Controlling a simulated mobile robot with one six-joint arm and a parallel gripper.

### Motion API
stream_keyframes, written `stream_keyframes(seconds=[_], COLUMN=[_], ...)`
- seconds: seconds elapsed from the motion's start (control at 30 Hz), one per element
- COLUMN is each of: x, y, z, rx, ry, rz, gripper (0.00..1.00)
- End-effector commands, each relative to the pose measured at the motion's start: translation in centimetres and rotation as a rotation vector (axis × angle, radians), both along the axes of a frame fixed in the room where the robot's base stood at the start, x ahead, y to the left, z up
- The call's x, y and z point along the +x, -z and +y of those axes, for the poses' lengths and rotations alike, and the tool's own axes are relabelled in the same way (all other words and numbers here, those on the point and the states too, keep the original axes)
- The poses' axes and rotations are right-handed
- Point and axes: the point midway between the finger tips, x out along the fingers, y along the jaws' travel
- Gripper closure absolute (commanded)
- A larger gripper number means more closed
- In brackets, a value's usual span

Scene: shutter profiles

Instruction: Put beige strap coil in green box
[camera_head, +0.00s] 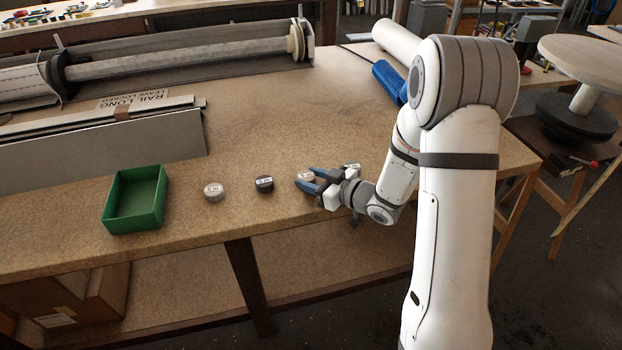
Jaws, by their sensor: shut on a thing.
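The beige strap coil (305,175) is small and round with a pale label. It sits between the blue fingers of my gripper (306,178), which is shut on it low at the front part of the table. The fingers partly hide the coil, and I cannot tell whether it touches the table. The green box (135,223) is an open, shallow, empty tray near the table's front edge at the left, well apart from my gripper.
A light grey coil (213,191) and a black coil (264,184) stand between the box and my gripper. Another small coil (353,168) lies just behind my gripper, partly hidden. Long shutter profiles (110,150) lie behind the box. The table's middle (270,120) is clear.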

Motion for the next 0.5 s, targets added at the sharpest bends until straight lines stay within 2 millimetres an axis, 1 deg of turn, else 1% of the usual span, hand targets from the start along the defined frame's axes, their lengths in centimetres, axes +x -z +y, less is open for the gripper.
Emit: stream_keyframes(seconds=[0.2,0.23,0.47,0.5], x=[0.0,-0.01,-0.02,-0.02], y=[0.47,0.3,0.26,0.25], z=[0.03,0.04,0.06,0.06], rx=[0.0,0.0,0.0,0.0], ry=[-0.001,-0.001,-0.001,-0.001], rz=[0.0,0.0,0.0,0.0], gripper=[0.81,0.56,0.37,0.37])
